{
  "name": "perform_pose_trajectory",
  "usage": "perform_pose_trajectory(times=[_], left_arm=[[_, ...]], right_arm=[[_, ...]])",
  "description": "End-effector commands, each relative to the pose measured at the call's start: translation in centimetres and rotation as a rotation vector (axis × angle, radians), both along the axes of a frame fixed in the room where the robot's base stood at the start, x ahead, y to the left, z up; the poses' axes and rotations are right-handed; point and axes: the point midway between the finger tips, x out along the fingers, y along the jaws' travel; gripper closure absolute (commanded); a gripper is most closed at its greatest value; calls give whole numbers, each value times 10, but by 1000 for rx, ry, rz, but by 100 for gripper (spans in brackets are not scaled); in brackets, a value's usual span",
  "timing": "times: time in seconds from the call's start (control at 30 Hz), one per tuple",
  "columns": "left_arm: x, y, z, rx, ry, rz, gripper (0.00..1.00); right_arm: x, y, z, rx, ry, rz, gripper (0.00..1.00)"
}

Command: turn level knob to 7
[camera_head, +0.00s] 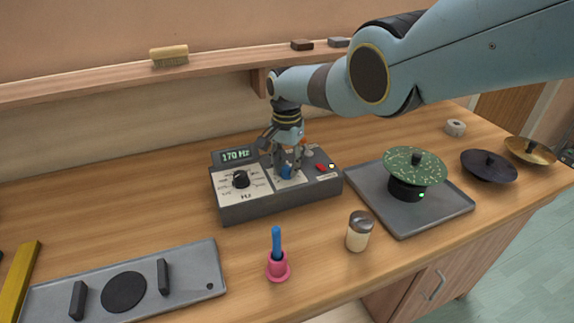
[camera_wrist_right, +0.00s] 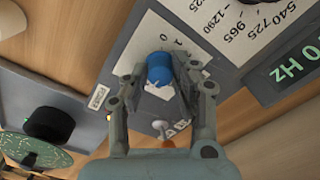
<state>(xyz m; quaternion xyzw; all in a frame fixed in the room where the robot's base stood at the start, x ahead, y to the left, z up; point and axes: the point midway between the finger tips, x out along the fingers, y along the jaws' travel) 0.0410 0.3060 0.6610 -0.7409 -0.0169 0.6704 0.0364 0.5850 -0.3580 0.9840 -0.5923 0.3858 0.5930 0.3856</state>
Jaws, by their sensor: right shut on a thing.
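The blue level knob (camera_head: 286,172) sits on the right-hand white panel of the grey control box (camera_head: 285,206). My right gripper (camera_head: 288,167) reaches down onto the knob from above. In the right wrist view, the gripper's two fingers (camera_wrist_right: 158,78) are closed on either side of the knob (camera_wrist_right: 159,67). A 0 and a 1 show on the dial next to it; the other numbers and the knob's pointer are hidden or unclear. The box's display (camera_head: 236,156) reads 170 Hz, and a black Hz knob (camera_head: 240,179) is left of the blue one. My left gripper is not in view.
Right of the box, a grey tray (camera_head: 443,205) holds a speckled green disc (camera_head: 415,160) on a black base. A shaker jar (camera_head: 359,231) and a pink bell-like thing with a blue handle (camera_head: 278,263) stand in front. A grey plate (camera_head: 205,262) lies front left. A shelf (camera_head: 130,78) runs behind.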

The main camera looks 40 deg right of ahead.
Motion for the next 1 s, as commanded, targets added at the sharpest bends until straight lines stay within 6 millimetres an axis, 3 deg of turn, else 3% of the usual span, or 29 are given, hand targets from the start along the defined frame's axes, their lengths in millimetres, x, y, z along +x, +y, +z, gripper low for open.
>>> perform_pose_trajectory(times=[0.17,0.2,0.33,0.77,1.0], left_arm=[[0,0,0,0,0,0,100],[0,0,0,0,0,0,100],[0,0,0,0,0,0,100],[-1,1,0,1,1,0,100],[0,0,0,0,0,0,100]], right_arm=[[2,0,2,0,-5,1,100],[2,0,2,0,-5,1,69],[2,0,1,0,-4,2,52],[1,0,5,-1,-4,1,51],[2,-1,34,-1,-7,3,51]])
